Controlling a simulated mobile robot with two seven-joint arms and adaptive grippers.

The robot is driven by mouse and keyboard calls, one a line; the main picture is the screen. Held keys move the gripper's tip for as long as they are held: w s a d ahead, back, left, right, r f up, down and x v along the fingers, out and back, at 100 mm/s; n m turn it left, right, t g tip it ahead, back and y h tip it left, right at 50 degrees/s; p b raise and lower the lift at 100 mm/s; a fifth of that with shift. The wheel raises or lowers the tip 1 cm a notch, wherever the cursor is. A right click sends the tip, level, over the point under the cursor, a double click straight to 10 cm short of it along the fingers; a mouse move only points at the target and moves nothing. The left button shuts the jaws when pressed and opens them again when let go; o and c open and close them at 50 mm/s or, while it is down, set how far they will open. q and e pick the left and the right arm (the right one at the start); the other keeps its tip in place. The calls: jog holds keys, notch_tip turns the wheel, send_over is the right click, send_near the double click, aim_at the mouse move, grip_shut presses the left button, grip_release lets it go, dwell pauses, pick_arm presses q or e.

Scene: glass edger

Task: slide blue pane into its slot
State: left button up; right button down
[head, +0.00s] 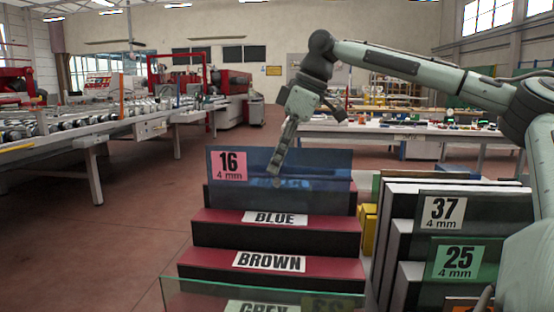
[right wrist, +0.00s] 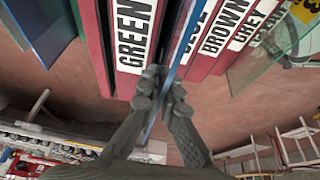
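The blue pane (head: 240,185), a see-through sheet with a pink "16 4 mm" label, stands upright behind the step labelled BLUE (head: 275,218) on the dark red stepped rack (head: 215,232). My right gripper (head: 277,180) is at the pane, right of its label. In the right wrist view, the fingers (right wrist: 162,90) close on both faces of the pane's edge (right wrist: 186,42), which runs between the GREEN (right wrist: 133,35) and BLUE labels. The pane's lower edge is hidden, so I cannot tell how deep it sits. My left gripper is not in view.
A greenish clear pane (head: 190,293) stands in the front of the rack, near the BROWN step (head: 270,260). At right, another rack holds panes marked 37 (head: 480,205) and 25 (head: 490,258). A roller table (head: 85,125) is at left. Open floor (head: 130,235) lies left of the rack.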

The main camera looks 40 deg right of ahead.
jog(key=c, duration=1.6)
grip_release()
jog(key=shift+c, duration=0.2)
jog(key=shift+f, duration=0.2)
jog(key=v, duration=1.2)
jog(key=shift+r, duration=0.15)
jog(key=shift+a, duration=0.1)
